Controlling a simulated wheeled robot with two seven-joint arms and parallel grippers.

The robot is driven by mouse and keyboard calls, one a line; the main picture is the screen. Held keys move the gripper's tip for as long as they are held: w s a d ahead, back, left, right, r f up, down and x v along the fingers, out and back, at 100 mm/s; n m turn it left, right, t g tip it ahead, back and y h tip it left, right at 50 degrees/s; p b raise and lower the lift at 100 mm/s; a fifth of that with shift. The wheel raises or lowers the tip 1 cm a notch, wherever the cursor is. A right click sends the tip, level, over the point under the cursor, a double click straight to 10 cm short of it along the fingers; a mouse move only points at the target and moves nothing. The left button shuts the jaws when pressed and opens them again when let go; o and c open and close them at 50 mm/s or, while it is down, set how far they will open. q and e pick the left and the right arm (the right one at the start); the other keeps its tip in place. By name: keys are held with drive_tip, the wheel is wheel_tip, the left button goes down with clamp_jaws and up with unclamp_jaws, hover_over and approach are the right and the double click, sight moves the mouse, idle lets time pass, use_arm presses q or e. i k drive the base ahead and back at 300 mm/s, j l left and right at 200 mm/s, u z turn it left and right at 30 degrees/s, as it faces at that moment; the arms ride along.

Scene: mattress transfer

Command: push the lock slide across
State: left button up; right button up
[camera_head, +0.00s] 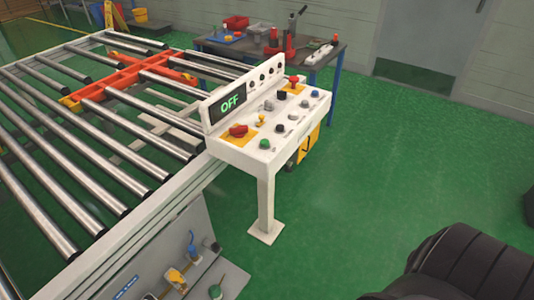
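A white control console (266,115) stands on a post beside the roller conveyor. Its display (229,104) reads "OFF". Its top carries a red knob (238,130) on a yellow plate, a small yellow part (261,119), a red switch (293,82) and several dark and grey knobs. Below the conveyor's edge, a grey panel (130,270) carries a yellow part (177,279), a blue handle (192,244) and a green knob (215,291). I cannot tell which part is the lock slide. Neither of my grippers is in view.
The roller conveyor (60,200) with an orange frame (125,75) fills the left. A workbench (335,50) with a red bin (236,23) and tools stands behind the console. A grey door (425,40) is at the back.

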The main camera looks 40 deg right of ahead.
sight(261, 118)
drive_tip(key=i+l, duration=0.2)
drive_tip(key=l, duration=0.2)
drive_tip(key=i+l+z, duration=0.15)
drive_tip(key=l, duration=0.25)
drive_tip(key=i+l, duration=0.25)
drive_tip(key=i+l+z, duration=0.1)
drive_tip(key=i+l, duration=0.15)
drive_tip(key=l, duration=0.25)
